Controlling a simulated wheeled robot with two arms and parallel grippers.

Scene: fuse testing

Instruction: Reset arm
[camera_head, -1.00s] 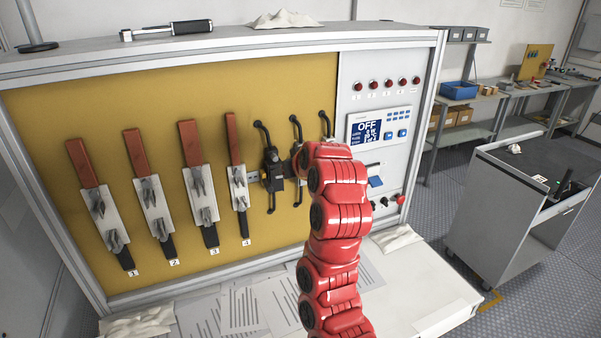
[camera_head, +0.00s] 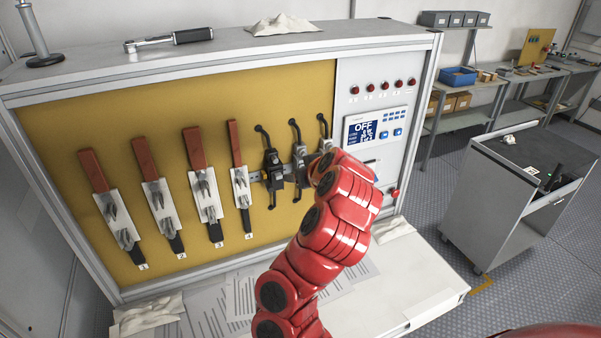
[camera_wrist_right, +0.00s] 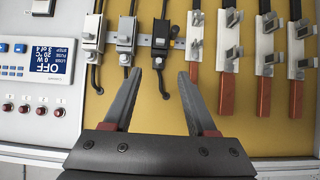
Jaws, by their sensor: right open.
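My right arm's red links (camera_head: 315,235) rise in front of the yellow test panel (camera_head: 80,120) in the head view. They hide the right gripper there. In the right wrist view, the right gripper (camera_wrist_right: 159,74) is open, with nothing between its fingers. Several fuse holders with red-brown handles (camera_head: 195,147) hang on the panel, left of the clamps. My left gripper is not in view.
The control panel (camera_head: 357,160) has a display reading OFF (camera_head: 365,130) and a row of red lamps. Papers (camera_head: 235,300) lie on the white ledge below. A torque wrench (camera_head: 170,39) lies on top of the cabinet. A grey cart (camera_head: 510,215) stands at right, with open floor around it.

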